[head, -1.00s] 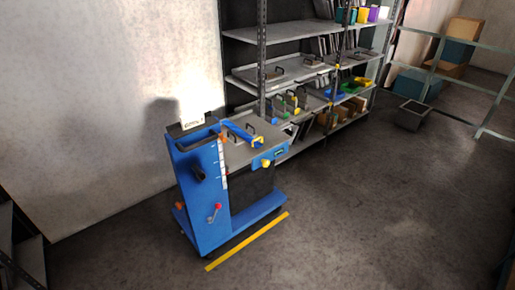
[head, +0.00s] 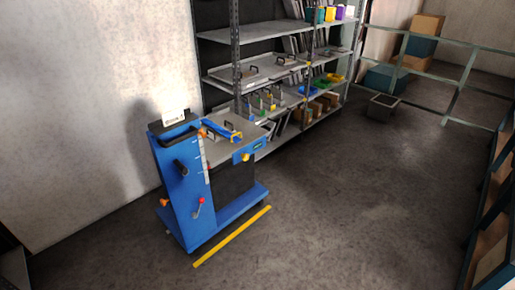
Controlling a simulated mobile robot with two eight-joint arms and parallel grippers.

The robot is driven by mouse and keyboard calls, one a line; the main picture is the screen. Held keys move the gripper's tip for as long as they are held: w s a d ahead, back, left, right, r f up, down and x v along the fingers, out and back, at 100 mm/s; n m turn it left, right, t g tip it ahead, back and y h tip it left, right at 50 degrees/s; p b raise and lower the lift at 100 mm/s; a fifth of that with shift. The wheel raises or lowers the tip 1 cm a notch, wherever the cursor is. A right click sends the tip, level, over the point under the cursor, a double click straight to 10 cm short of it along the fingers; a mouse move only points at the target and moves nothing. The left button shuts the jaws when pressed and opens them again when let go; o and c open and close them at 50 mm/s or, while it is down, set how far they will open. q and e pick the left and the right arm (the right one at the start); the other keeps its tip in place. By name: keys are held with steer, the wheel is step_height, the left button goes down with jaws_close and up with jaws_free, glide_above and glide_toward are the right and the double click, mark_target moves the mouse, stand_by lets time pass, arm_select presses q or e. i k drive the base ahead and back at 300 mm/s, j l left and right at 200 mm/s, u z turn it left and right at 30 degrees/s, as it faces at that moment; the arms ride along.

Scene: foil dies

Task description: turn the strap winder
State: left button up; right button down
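A blue wheeled cart (head: 180,198) stands on the floor left of the middle, in front of a shelf rack. A black handle (head: 181,167) sticks out of its tall blue front panel. A small lever with a red knob (head: 201,201) is lower on the same panel. An orange knob (head: 164,202) shows at its left edge. A blue bar with yellow ends (head: 222,131) lies on the cart's grey top. Which part is the strap winder, I cannot tell. Neither of my grippers is in view.
A metal rack (head: 236,60) with dies and bins stands behind the cart. A yellow floor strip (head: 232,236) runs in front of it. A dark open box (head: 382,107) stands at the back right. The floor at the middle right is clear.

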mark_target(246, 157)
steer(key=i+z, duration=0.2)
steer(key=i, duration=0.25)
steer(key=i+j+z, duration=0.2)
steer(key=i, duration=0.3)
steer(key=i+z, duration=0.15)
steer(key=i, duration=0.3)
steer(key=i+j+z, duration=0.2)
steer(key=i, duration=0.25)
steer(key=j, duration=0.1)
